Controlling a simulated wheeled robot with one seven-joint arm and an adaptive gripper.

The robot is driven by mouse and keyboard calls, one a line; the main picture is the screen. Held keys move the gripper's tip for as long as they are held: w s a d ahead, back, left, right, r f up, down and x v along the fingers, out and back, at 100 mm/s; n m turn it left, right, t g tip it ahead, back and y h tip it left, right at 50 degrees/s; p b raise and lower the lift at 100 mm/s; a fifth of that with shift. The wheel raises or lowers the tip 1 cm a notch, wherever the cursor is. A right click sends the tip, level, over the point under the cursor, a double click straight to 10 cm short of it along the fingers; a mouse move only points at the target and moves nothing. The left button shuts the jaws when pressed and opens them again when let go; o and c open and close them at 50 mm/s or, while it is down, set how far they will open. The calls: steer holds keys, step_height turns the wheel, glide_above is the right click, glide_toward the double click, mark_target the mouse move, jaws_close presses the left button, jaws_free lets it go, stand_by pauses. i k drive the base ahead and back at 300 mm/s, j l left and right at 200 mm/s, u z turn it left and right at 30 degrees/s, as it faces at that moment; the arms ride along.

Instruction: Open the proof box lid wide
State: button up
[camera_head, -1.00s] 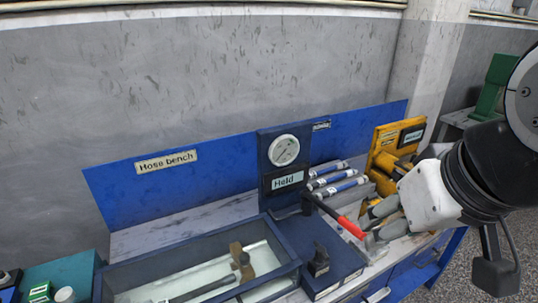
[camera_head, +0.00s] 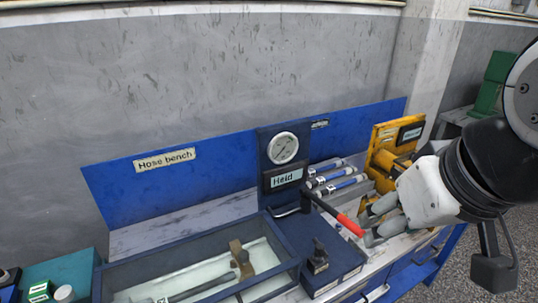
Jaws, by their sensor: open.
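The proof box (camera_head: 285,245) is a dark blue framed case at the bottom centre. Its top shows a pale interior with a dark bar and a brown fitting (camera_head: 240,256) inside. I cannot tell whether a clear lid covers it. My gripper (camera_head: 369,223) is open at the right, its grey fingers by the end of the red-handled lever (camera_head: 350,225). I cannot tell whether they touch it. The lever's dark arm runs from the blue unit beside the box. A gauge (camera_head: 283,148) stands behind, above a label reading "Held" (camera_head: 286,179).
Several hoses with silver ends (camera_head: 335,180) lie behind the lever. A yellow machine (camera_head: 385,155) stands behind my gripper. A blue panel (camera_head: 200,172) labelled "Hose bench" runs along the wall. A green crate (camera_head: 65,275) is at the lower left.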

mark_target(295, 260)
steer(key=k+j+u, duration=0.1)
steer(key=u, duration=0.3)
steer(key=k+j+u, duration=0.2)
steer(key=u, duration=0.15)
steer(key=k, duration=0.1)
